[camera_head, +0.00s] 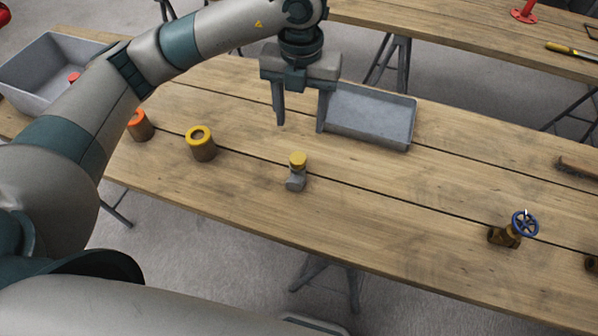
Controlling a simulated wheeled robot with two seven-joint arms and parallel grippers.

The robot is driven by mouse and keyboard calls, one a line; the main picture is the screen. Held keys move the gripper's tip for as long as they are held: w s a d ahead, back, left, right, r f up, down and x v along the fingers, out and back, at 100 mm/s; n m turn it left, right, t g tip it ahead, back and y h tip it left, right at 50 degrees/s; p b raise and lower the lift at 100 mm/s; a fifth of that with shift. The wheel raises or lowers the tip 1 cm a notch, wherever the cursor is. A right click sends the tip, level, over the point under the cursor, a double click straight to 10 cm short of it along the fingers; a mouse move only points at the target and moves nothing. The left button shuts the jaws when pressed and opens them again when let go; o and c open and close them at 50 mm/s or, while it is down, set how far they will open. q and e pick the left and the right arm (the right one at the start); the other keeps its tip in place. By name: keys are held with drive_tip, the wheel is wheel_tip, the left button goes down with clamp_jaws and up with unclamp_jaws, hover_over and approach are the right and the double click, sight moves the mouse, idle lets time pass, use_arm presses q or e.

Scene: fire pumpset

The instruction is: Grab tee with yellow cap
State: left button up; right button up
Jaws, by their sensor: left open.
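The tee with the yellow cap (296,173) stands on the wooden table near the middle of the head view. It is a small grey fitting with a yellow top. My left gripper (300,127) is above and behind it in the picture, pointing down with its two fingers apart. The gripper is open and empty, and it does not touch the tee. My right gripper is not in view.
A grey tray (408,146) lies behind the left gripper. A yellow-topped cylinder (203,147) and an orange-topped one (140,126) stand to the left. A valve with a blue handwheel (512,230) stands right. Table between tee and valve is clear.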

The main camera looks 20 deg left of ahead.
use_arm(q)
drive_tip(key=shift+s+r, duration=0.1)
drive_tip(key=shift+s, duration=0.05)
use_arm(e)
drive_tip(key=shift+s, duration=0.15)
use_arm(q)
drive_tip(key=p, duration=0.3)
hover_over(299, 156)
wheel_tip(299, 156, down, 7)
drive_tip(key=shift+r, duration=0.2)
wheel_tip(299, 156, down, 5)
drive_tip(key=shift+p, duration=0.5)
drive_tip(key=shift+f, duration=0.35)
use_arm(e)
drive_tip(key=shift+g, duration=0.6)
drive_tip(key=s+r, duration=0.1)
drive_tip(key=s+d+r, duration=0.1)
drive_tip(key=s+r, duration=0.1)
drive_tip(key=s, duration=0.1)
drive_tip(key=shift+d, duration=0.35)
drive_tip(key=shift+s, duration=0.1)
